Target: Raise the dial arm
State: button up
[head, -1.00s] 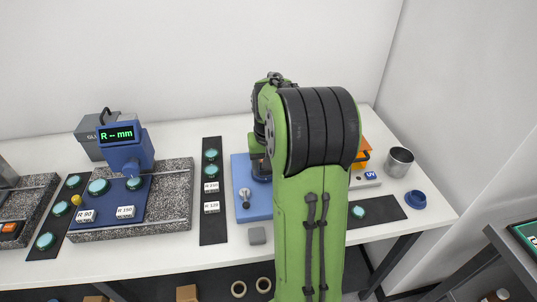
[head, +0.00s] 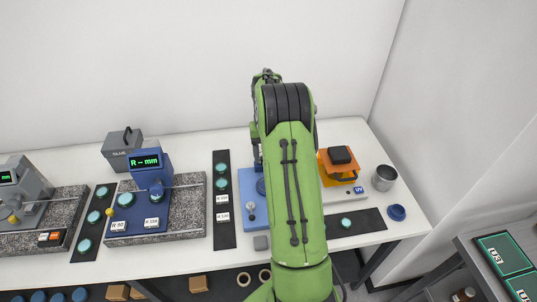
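A blue base plate (head: 250,184) lies near the middle of the table, with a small silver-topped post (head: 251,208) standing on its front part. A dark blue upright part (head: 257,154) shows at the back of this plate, at the edge of my green arm. My arm covers the plate's right side, and I cannot make out a dial arm or its pose. My gripper is hidden behind my own arm.
A blue gauge reading "R -- mm" (head: 147,160) stands on a granite slab (head: 188,208) at left. A black strip with teal discs (head: 223,235) lies beside it. Right of my arm are an orange-topped UV unit (head: 325,170), a metal cup (head: 384,178) and a blue ring (head: 397,213).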

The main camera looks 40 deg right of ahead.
jog(key=shift+w+d+r, duration=0.15)
jog(key=shift+w+d, duration=0.1)
jog(key=shift+w, duration=0.15)
jog(key=o, duration=1.1)
jog(key=shift+o, duration=1.2)
jog(key=shift+w+d+f, duration=0.25)
jog(key=shift+w, duration=0.15)
jog(key=shift+s+a+r, duration=0.1)
jog(key=shift+s, duration=0.05)
jog(key=shift+r, duration=0.35)
notch_tip(320, 180, up, 15)
jog(key=w+d+p, duration=0.1)
jog(key=p, duration=0.1)
jog(key=shift+w+p, duration=0.35)
jog(key=shift+p, duration=0.05)
jog(key=shift+f, duration=0.1)
